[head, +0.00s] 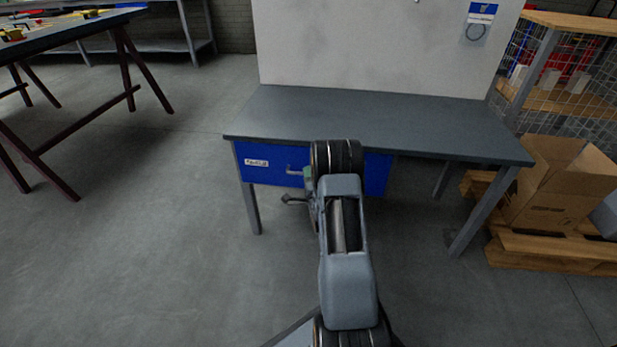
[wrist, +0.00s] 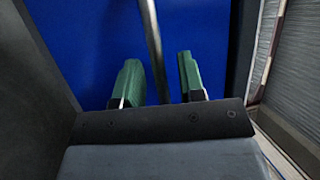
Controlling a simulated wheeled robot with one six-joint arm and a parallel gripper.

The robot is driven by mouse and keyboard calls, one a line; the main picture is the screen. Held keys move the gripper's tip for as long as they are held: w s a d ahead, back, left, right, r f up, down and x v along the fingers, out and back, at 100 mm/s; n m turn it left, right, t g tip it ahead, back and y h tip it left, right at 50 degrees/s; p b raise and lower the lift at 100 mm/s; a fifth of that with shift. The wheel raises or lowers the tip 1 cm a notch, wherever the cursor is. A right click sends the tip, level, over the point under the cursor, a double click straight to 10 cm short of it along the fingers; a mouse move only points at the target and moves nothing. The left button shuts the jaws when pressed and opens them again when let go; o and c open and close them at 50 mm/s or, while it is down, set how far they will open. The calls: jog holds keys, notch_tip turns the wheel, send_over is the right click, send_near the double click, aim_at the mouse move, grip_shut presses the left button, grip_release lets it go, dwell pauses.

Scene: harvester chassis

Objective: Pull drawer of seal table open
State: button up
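The seal table (head: 385,125) has a dark grey top. Its blue drawer (head: 270,178) hangs under the left part of the top, with a white label on its front, and looks closed. A grey bar handle (head: 294,172) shows on the drawer front, partly hidden by my arm. In the wrist view, the handle (wrist: 153,40) runs between the two green fingertips of my gripper (wrist: 160,85), before the blue drawer front (wrist: 90,45). The fingers are apart, with a gap on each side of the bar. In the head view, my arm hides most of the gripper.
A cardboard box (head: 545,190) on a wooden pallet (head: 550,253) stands right of the table. A wire-mesh shelf (head: 560,65) is behind it. Another table (head: 60,38) with dark red legs is at the upper left. The floor (head: 150,250) left of the seal table is clear.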

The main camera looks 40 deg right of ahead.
jog(key=shift+w+d, duration=0.1)
jog(key=shift+w, duration=0.1)
jog(key=shift+c, duration=0.3)
grip_shut()
